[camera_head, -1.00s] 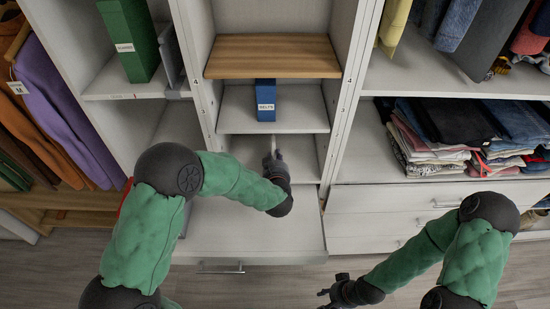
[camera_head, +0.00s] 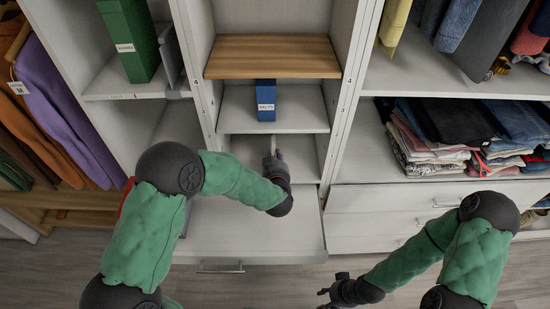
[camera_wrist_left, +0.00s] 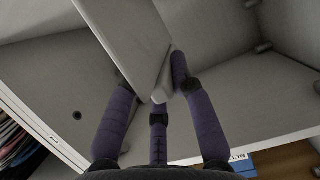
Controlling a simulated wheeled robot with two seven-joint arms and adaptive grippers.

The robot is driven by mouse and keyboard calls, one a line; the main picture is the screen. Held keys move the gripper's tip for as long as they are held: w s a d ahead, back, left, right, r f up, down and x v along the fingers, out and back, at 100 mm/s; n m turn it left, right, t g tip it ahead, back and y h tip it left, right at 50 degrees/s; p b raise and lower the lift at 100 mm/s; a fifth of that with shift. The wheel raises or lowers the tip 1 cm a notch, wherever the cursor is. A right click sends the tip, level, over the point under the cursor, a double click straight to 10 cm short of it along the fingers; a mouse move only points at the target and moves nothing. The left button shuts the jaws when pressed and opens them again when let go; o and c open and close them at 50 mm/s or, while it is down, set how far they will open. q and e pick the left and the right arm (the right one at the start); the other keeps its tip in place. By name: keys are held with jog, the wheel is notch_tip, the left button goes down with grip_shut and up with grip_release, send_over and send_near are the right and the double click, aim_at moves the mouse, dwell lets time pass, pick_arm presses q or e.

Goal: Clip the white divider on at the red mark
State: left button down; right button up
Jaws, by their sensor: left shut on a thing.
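The white divider (camera_wrist_left: 130,38) is a flat pale panel in the left wrist view. Its lower end sits between the purple-grey fingers of my left gripper (camera_wrist_left: 157,95), which is shut on it. In the head view my left gripper (camera_head: 274,160) is inside the lower cubby, below the shelf with the blue binder. The divider is hard to pick out there against the pale walls. My right gripper (camera_head: 338,291) is empty, with its fingers spread, low in front of the drawers.
A wooden shelf (camera_head: 272,56) spans the cubby above, over a blue binder (camera_head: 265,100). A pulled-out drawer (camera_head: 250,232) lies under my left forearm. Folded clothes (camera_head: 480,138) fill the right shelf. A green binder (camera_head: 130,40) stands upper left. Cubby walls closely flank my left gripper.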

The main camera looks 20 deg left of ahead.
dwell(0.3)
pick_arm(q)
jog(key=shift+w+a, duration=0.2)
jog(key=shift+w, duration=0.55)
jog(key=shift+w+a, duration=0.25)
jog(key=shift+w, duration=0.5)
jog(key=shift+w+a, duration=0.2)
jog(key=shift+w, duration=0.55)
jog(key=c, duration=1)
grip_release()
jog(key=v, duration=1.2)
jog(key=shift+r, duration=0.1)
